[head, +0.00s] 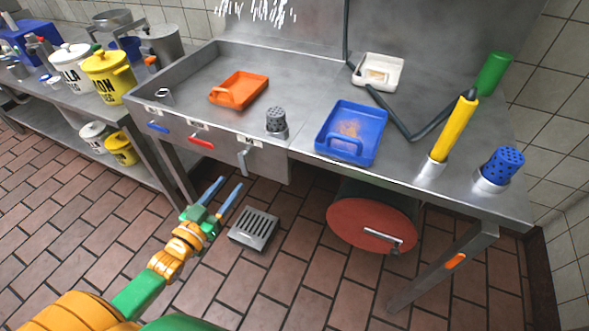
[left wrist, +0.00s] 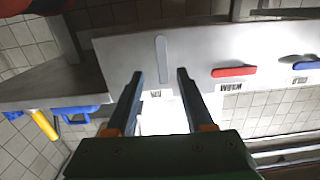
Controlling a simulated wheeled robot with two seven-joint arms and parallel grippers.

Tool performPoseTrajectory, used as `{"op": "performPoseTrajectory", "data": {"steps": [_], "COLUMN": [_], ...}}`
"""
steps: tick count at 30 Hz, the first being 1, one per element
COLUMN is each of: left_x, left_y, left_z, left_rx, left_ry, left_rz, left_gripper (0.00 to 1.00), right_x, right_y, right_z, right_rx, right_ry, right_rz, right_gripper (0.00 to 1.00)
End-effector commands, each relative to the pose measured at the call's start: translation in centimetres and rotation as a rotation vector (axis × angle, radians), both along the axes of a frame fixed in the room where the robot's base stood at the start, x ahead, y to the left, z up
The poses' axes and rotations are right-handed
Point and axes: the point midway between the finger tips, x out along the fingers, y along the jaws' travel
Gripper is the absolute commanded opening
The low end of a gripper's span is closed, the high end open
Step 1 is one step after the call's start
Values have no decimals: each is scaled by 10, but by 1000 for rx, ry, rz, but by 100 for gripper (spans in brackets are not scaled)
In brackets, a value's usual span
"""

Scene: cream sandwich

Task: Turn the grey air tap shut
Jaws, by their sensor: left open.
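The grey air tap (head: 244,160) is a lever on the sink's front panel, at the right of a row of three. It points downward, while the other two lie sideways along the panel. In the left wrist view the grey tap (left wrist: 161,58) shows upright between and just beyond my fingertips. My left gripper (head: 231,184) is open and empty, below and slightly left of the tap in the head view. Its two fingers (left wrist: 160,76) stand apart in the wrist view, and I see no clear contact with the lever. My right gripper is out of view.
A red lever (head: 201,142) and a blue lever (head: 157,127) sit to the left on the same panel. The steel counter (head: 300,110) carries a blue tray (head: 328,140) and an orange tray (head: 238,103). A red-ended drum (head: 350,225) and a floor grate (head: 240,240) are below.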

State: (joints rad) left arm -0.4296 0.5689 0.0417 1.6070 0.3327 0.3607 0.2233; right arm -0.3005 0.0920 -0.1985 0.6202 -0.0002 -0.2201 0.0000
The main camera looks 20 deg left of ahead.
Motion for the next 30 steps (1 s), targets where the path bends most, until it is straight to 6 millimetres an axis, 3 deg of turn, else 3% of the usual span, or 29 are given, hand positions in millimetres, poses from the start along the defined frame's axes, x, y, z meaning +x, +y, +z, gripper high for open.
{"op": "performPoseTrajectory", "data": {"steps": [3,12,23,29,30], "left_x": [12,64,72,72,72], "left_y": [-3,-7,-8,-8,-8], "left_z": [11,9,9,9,9], "left_rx": [-6,-5,-4,-4,-4], "left_ry": [-36,-30,-26,-26,-26], "left_rz": [-12,-10,-10,-10,-10], "left_gripper": [52,52,52,1,0], "right_x": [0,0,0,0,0], "right_y": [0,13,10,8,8], "right_z": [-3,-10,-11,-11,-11], "right_rx": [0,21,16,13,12], "right_ry": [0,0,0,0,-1], "right_rz": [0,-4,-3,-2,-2], "right_gripper": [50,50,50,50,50]}}
